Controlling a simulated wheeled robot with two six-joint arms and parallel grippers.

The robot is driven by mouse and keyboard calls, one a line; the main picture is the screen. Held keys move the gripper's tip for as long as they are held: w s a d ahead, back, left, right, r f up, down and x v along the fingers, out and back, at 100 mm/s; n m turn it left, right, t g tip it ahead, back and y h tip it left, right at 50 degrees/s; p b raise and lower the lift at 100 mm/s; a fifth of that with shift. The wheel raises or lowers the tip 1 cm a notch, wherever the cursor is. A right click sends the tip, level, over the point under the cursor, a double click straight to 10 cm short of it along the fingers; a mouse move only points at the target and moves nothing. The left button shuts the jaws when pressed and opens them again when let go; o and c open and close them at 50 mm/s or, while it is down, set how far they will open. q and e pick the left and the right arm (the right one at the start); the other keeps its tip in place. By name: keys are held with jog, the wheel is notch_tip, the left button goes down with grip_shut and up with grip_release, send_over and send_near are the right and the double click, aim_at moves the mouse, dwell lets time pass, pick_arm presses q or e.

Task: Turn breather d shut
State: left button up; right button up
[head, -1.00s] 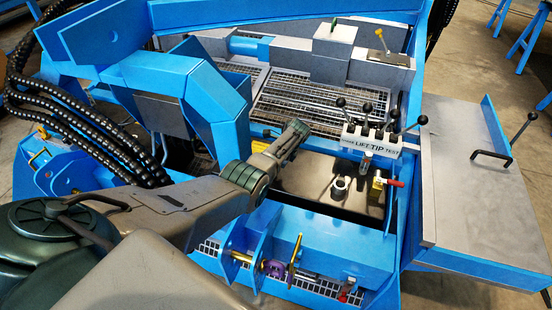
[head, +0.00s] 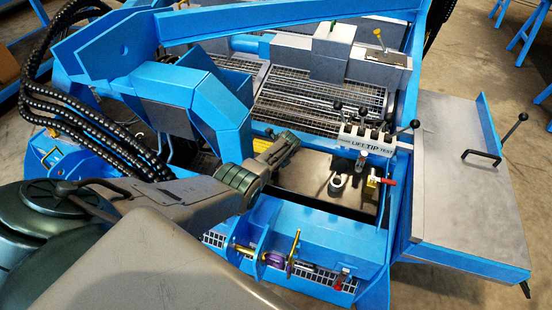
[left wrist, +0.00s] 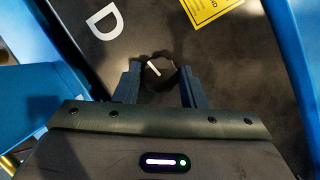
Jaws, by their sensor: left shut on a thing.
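Breather d is a small black knob (left wrist: 157,70) with a white pointer line, in the left wrist view. The line slants toward the upper left. My left gripper (left wrist: 159,76) is shut on the knob, one finger on each side. In the head view my left arm (head: 245,180) reaches in from the left over the blue machine; the knob and fingertips are hidden there. My right gripper is in neither current view.
A yellow label (left wrist: 212,10) is on the plate near the knob, and blue walls flank it. In the head view, a lever block (head: 368,142) with several black-knobbed levers and a red-handled valve (head: 388,181) stand right of my arm. Black hoses (head: 75,115) run at left.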

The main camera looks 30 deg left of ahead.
pick_arm(q)
jog(key=m+t+h+p, duration=0.1)
jog(key=m+p, duration=0.1)
jog(key=m, duration=0.2)
jog(key=shift+s+r, duration=0.1)
jog(key=shift+m+p, duration=0.4)
jog(key=shift+m, duration=0.2)
jog(key=shift+m+t, duration=0.3)
jog(key=o, duration=1)
